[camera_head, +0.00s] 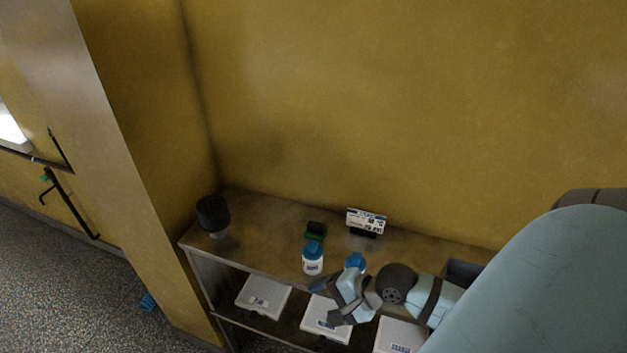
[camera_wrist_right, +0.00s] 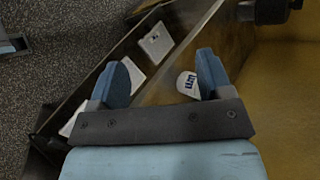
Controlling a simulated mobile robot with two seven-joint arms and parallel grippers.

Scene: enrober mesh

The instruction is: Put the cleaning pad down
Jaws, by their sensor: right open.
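My right gripper (camera_head: 328,303) is in front of the shelf's front edge, apart from the block. In the right wrist view its two blue fingers (camera_wrist_right: 165,62) are spread with nothing held between them. I cannot make out the block in that view. My left gripper is not in view.
A white bottle with a blue cap (camera_head: 312,260) stands in front of the block; a second blue cap (camera_head: 355,261) is partly hidden by my right gripper. A sign (camera_head: 366,221) and a dark-topped jar (camera_head: 212,214) also stand there. White boxes (camera_head: 263,296) sit below.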

